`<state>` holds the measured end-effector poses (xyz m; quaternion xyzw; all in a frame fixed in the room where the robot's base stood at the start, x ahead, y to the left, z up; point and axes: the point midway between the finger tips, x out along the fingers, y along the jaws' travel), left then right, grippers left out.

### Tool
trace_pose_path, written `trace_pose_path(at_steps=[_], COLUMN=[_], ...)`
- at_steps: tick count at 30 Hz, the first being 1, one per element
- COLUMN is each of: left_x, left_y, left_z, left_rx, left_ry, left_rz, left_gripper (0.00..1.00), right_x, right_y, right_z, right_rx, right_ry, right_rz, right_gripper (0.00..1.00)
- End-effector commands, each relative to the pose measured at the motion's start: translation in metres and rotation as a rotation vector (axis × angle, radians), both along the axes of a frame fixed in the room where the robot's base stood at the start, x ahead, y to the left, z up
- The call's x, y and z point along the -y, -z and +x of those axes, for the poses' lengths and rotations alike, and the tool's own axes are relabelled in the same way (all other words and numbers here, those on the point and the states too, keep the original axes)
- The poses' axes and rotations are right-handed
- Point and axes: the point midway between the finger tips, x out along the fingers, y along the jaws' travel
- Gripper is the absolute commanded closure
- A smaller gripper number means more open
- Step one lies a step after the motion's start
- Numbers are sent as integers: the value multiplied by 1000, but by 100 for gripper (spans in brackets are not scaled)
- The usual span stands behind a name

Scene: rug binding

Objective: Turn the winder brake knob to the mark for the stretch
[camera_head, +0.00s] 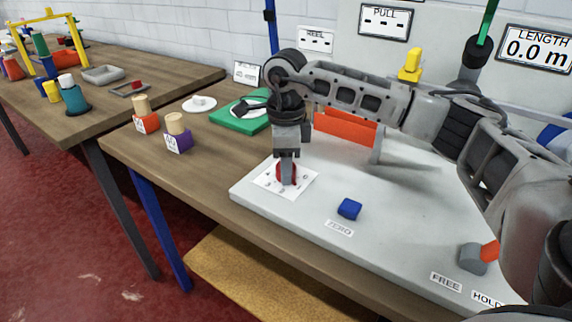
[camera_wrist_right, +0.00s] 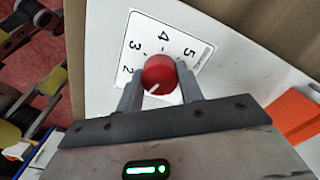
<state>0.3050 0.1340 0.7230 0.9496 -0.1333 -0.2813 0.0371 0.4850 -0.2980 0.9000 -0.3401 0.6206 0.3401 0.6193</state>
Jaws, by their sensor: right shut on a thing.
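The red winder brake knob (camera_head: 287,173) stands on a white numbered dial card (camera_head: 306,185) at the left corner of the pale machine bed (camera_head: 255,194). In the right wrist view the knob (camera_wrist_right: 159,74) has a pale pointer line toward its lower left; the numbers 2, 3, 4 and 5 show on the dial card (camera_wrist_right: 142,34), and the rest is hidden by the knob and fingers. My right gripper (camera_head: 287,166) points down over the knob. In the right wrist view its fingers (camera_wrist_right: 160,88) are shut on the knob from both sides. My left gripper is not in view.
A blue button (camera_head: 349,209) by a ZERO label and a grey lever with an orange tip (camera_head: 480,256) by FREE and HOLD labels are on the bed. An orange plate (camera_head: 345,128) stands behind. Orange (camera_head: 145,122) and purple (camera_head: 178,140) spools stand left, near a green slab (camera_head: 228,120).

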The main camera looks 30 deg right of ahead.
Motion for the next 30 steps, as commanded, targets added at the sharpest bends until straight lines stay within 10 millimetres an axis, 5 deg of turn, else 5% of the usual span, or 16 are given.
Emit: trace_pose_path(at_steps=[22, 23, 24, 30], left_x=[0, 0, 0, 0], left_y=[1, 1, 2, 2], left_z=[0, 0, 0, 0], left_rx=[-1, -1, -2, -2], left_ry=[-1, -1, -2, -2], left_rz=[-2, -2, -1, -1], left_gripper=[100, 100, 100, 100], right_x=[0, 0, -1, 0], right_y=[-3, -3, -3, -1], right_z=[1, 1, 1, 1], right_rx=[8, 8, 7, 4], right_ry=[-88, -87, -87, -87], right_rz=[5, 5, 4, 2], right_gripper=[86, 55, 44, 41])
